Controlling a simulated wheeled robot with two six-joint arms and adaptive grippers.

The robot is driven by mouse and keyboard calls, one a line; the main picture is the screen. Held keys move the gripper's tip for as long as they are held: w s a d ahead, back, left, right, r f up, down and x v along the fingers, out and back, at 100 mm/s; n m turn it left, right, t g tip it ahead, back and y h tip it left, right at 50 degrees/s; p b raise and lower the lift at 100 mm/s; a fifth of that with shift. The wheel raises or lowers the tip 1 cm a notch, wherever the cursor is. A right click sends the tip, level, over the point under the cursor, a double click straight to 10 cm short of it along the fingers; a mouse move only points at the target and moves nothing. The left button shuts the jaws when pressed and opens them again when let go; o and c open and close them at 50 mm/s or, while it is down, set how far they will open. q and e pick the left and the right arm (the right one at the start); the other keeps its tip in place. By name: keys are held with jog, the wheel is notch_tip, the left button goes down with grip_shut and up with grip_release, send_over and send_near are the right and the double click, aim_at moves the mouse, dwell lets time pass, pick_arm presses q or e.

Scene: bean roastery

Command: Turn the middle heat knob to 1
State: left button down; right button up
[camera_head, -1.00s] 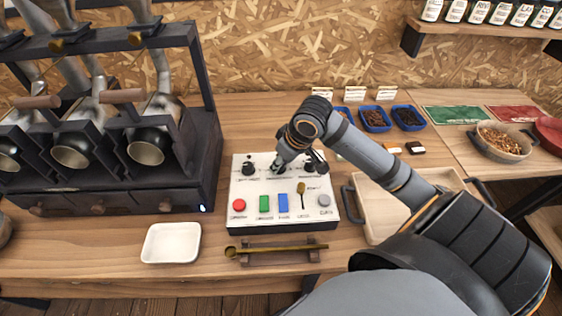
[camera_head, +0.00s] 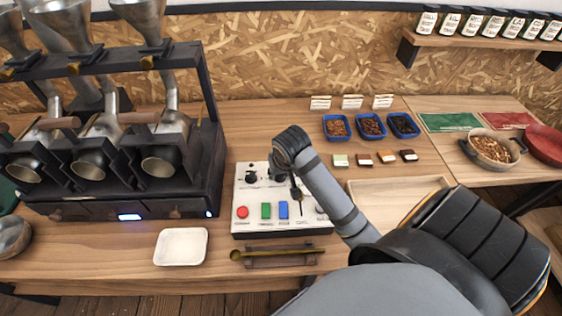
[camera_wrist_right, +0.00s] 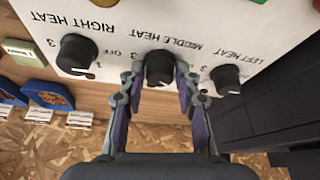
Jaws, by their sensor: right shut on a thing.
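The white control panel (camera_head: 255,195) stands on the table and shows close up, upside down, in the right wrist view. The black middle heat knob (camera_wrist_right: 159,66) sits between the right heat knob (camera_wrist_right: 76,54) and the left heat knob (camera_wrist_right: 226,79). My right gripper (camera_wrist_right: 160,74) is shut on the middle heat knob, one finger on each side. A pale mark shows on that knob, but I cannot tell which number it points at. In the head view my right gripper (camera_head: 277,177) and arm hide the middle and right knobs. My left gripper is not in view.
The dark roaster (camera_head: 207,150) stands left of the panel, with a bright light (camera_head: 129,217) on its front. A white dish (camera_head: 181,246) and a brass scoop (camera_head: 277,253) lie in front. A wooden tray (camera_head: 385,205) is to the right, partly behind my arm.

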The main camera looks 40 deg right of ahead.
jog(key=m+p, duration=0.1)
jog(key=p, duration=0.1)
jog(key=m+h+p, duration=0.1)
jog(key=m+p, duration=0.1)
jog(key=shift+a+r+g, duration=0.15)
jog(key=shift+r+g, duration=0.15)
jog(key=shift+w+f+m+h+p, duration=0.15)
jog(key=shift+m+h+p, duration=0.15)
jog(key=shift+m+p, duration=0.8)
jog(key=shift+f+p, duration=0.15)
jog(key=shift+p, duration=0.4)
jog(key=shift+m, duration=0.3)
jog(key=o, duration=1.2)
jog(key=shift+c, duration=0.2)
